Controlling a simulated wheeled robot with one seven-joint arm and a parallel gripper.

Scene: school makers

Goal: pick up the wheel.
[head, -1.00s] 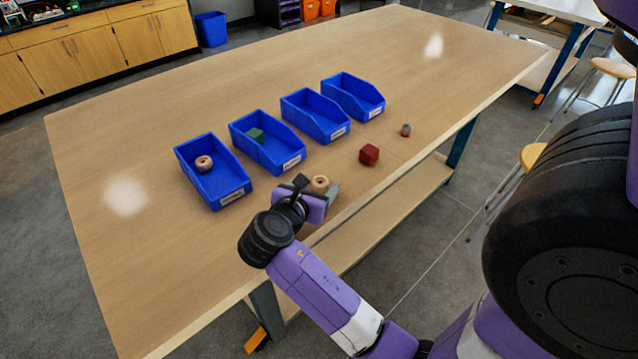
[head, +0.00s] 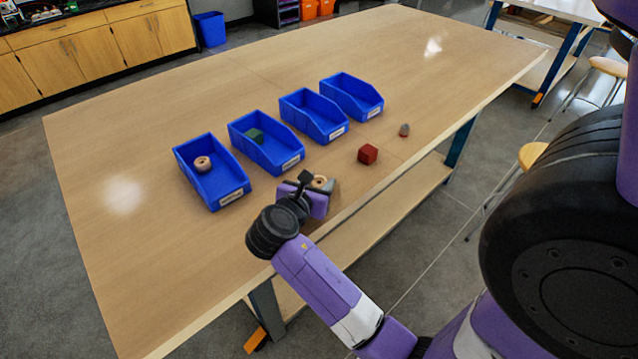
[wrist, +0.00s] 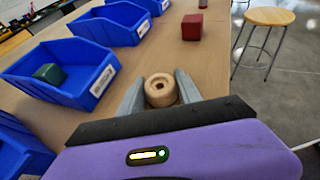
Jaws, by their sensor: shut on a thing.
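The wheel (head: 319,182) is a small tan wooden ring with a hole in its middle. It is at the near edge side of the table, in front of the blue bins. My gripper (head: 322,187) is shut on it. In the wrist view the wheel (wrist: 160,90) sits between the two grey fingers of my gripper (wrist: 159,93), its hole facing the camera. In the head view my wrist hides part of the wheel. I cannot tell whether it touches the tabletop. A second tan wheel (head: 203,163) lies in the leftmost blue bin (head: 222,188).
Three more blue bins stand in a row to the right; one (head: 278,156) holds a green block (head: 254,136). A red cube (head: 368,154) and a small grey and red piece (head: 404,130) lie right of my gripper. The table (head: 110,160) is clear at left.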

